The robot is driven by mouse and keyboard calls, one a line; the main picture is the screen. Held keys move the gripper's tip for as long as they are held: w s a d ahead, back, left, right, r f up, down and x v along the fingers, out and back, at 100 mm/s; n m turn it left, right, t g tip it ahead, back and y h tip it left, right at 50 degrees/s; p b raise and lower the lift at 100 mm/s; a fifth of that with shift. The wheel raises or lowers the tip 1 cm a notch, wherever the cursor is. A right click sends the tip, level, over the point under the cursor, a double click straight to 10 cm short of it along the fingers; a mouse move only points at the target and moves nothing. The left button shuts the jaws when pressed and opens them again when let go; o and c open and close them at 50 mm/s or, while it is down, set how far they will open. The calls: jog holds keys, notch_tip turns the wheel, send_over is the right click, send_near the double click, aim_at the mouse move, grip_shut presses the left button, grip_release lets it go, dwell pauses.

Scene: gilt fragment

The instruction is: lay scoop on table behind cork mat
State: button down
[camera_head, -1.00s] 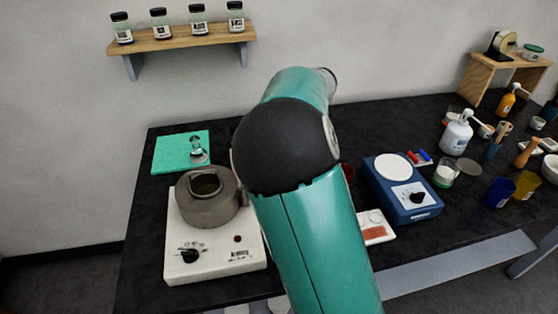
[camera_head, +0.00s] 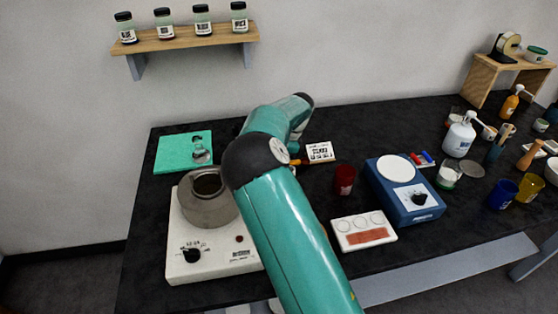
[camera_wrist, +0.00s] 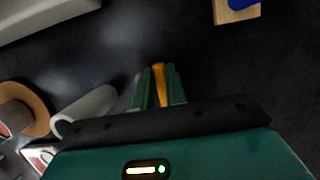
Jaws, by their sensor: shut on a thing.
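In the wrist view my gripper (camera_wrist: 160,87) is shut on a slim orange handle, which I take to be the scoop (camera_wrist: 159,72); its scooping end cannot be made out. In the head view my own arm hides the gripper. A small orange piece (camera_head: 295,162) shows at the arm's edge; I cannot tell if it is the scoop. The dark table (camera_head: 300,196) lies below. I cannot identify the cork mat for sure; a tan pad (camera_wrist: 236,14) with a blue thing on it shows at the wrist view's top edge.
A hotplate (camera_head: 215,262) bearing a grey vessel (camera_head: 208,207) and a green mat (camera_head: 172,153) stand left. A card (camera_head: 320,152), red cup (camera_head: 344,180), white tray (camera_head: 350,240) and blue device (camera_head: 420,208) stand right of my arm. Dark table beyond the card looks clear.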

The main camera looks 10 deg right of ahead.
jog(key=shift+f, duration=0.25)
jog(key=shift+f, duration=0.25)
jog(key=c, duration=1.4)
grip_release()
jog(key=shift+c, duration=0.2)
